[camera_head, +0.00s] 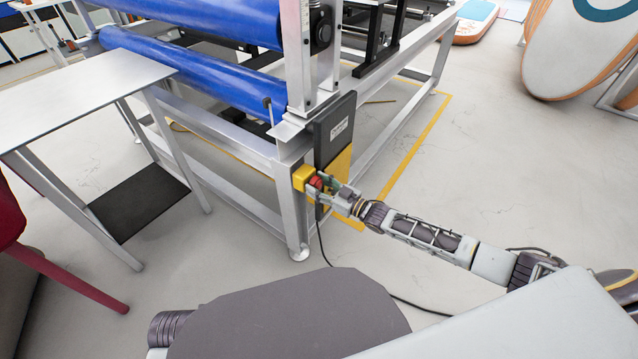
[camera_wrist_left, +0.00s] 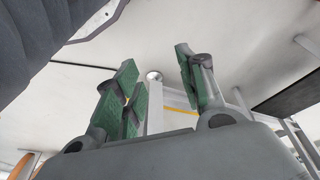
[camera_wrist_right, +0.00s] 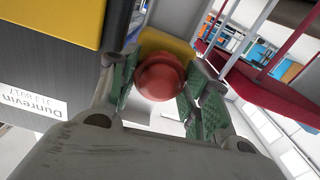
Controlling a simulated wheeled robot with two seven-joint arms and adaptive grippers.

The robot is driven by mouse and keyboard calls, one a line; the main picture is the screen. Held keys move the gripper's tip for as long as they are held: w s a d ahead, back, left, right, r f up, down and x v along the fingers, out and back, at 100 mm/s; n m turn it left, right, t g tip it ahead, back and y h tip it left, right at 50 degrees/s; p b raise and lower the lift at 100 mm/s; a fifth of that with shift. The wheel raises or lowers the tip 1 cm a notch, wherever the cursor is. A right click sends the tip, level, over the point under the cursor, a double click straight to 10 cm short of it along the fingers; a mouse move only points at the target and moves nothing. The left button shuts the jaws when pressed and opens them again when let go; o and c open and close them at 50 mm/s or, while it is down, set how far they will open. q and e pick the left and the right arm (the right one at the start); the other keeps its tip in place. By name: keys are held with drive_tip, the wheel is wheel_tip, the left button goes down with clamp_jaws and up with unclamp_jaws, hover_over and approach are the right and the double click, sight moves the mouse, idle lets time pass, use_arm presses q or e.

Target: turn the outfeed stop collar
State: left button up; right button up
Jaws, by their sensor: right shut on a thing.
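The red round stop collar (camera_wrist_right: 160,76) sits on a yellow box (camera_wrist_right: 165,43) in the right wrist view. In the head view the yellow box (camera_head: 303,178) is fixed to a leg of the metal frame, with the red collar (camera_head: 316,183) on its right side. My right gripper (camera_head: 325,186) reaches in from the right and is shut on the collar, its green-padded fingers on either side of it. The fingers partly hide the collar in the head view. My left gripper (camera_wrist_left: 162,85) is open and empty in the left wrist view; the head view does not show it.
The frame carries blue rollers (camera_head: 200,75). A dark grey panel with a label (camera_head: 335,130) hangs beside the box. A metal table (camera_head: 80,90) stands at left. A black cable (camera_head: 325,255) runs down to the floor. Floor in front of the frame is mostly clear.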

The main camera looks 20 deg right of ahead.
use_arm(q)
drive_tip(key=shift+s+a+f+p, duration=0.15)
drive_tip(key=shift+f+p, duration=0.2)
drive_tip(key=shift+f, duration=0.35)
use_arm(e)
drive_tip(key=shift+m, duration=1)
drive_tip(key=o, duration=1)
drive_tip(key=shift+v, duration=6)
